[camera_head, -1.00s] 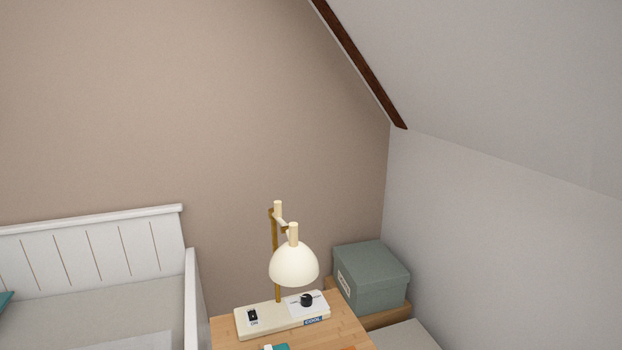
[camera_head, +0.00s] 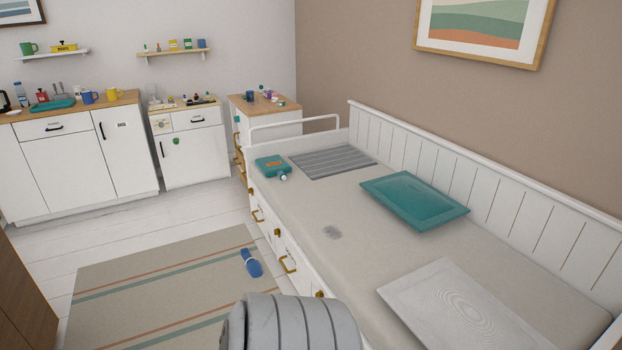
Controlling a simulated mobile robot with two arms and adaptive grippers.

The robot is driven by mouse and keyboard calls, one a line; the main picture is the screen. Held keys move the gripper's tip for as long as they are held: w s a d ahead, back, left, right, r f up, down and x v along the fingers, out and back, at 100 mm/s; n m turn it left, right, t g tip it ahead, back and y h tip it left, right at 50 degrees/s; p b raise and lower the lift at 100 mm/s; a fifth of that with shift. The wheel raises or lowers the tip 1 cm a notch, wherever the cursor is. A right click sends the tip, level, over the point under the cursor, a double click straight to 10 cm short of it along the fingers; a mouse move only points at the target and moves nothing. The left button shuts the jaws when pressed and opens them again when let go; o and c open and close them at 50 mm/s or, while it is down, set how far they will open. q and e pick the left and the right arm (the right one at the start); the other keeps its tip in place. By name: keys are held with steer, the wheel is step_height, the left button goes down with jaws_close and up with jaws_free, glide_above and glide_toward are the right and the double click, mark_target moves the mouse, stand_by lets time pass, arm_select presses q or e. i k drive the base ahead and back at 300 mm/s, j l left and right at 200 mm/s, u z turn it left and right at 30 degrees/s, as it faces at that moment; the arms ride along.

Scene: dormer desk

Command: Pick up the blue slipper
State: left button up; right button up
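The blue slipper (camera_head: 251,263) lies on the striped rug (camera_head: 130,290), near the rug's right edge and close to the front of the daybed. It looks small from here, and only one slipper shows. A grey ribbed part, probably one of my arms, fills the bottom middle of the view, nearer than the slipper. Neither of my grippers is in view.
The white daybed (camera_head: 300,205) with gold-handled drawers takes up the right side, with a teal pillow (camera_head: 415,200) on it. White cabinets (camera_head: 75,165) stand along the back wall. A brown wooden piece (camera_head: 22,300) stands at lower left. The pale floor (camera_head: 120,225) between is clear.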

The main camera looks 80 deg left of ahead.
mark_target(254, 270)
steer(key=u, duration=3.1)
steer(key=i+j+z, duration=0.1)
steer(key=i+j, duration=0.15)
steer(key=i, duration=0.3)
steer(key=i+j+z, duration=0.15)
steer(key=i+j, duration=0.15)
steer(key=i, duration=0.2)
steer(key=i+j+z, duration=0.1)
steer(key=i+j, duration=0.25)
steer(key=i, duration=0.2)
